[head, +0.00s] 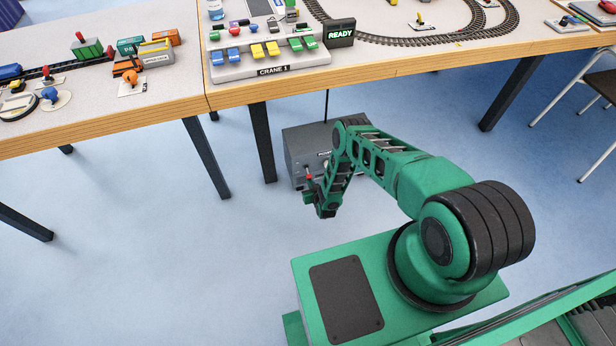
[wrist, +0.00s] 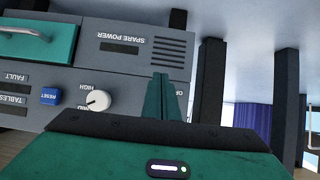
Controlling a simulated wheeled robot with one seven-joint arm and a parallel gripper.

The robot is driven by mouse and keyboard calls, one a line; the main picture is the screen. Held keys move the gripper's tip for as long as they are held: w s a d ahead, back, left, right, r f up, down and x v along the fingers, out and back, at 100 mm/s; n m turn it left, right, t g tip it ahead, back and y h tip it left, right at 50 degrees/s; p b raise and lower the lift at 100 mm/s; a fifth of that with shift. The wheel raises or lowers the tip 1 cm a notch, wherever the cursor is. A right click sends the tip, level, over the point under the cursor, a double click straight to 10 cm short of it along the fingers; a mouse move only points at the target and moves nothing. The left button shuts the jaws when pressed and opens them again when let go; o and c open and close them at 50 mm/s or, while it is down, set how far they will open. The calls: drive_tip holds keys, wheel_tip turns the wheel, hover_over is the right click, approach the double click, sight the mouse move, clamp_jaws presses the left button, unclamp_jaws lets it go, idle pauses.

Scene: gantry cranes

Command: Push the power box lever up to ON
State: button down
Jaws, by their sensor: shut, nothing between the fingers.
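The grey power box (head: 300,150) stands on the floor under the table, partly hidden by my arm. A small red-tipped part, seemingly its lever (head: 308,175), shows at its front, close to my gripper (head: 310,197); I cannot tell whether they touch. In the wrist view, my gripper (wrist: 162,80) is shut and empty in front of the box panel (wrist: 130,75), which appears upside down. Beside the fingers is a partly covered label beginning "O". The lever is not visible in the wrist view, so its exact position is unclear.
The panel carries a white knob (wrist: 98,100), a blue RESET button (wrist: 50,96) and a teal handled part (wrist: 35,38). Table legs (head: 262,143) stand beside the box. Above are the CRANE 1 console (head: 262,71) and READY sign (head: 339,34). Floor at left is clear.

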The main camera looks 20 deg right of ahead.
sight(310, 178)
drive_tip(key=shift+r, duration=2.45)
drive_tip(key=shift+f, duration=0.1)
drive_tip(key=shift+f, duration=0.55)
drive_tip(key=shift+s, duration=0.15)
drive_tip(key=s, duration=0.6)
drive_tip(key=shift+s, duration=0.4)
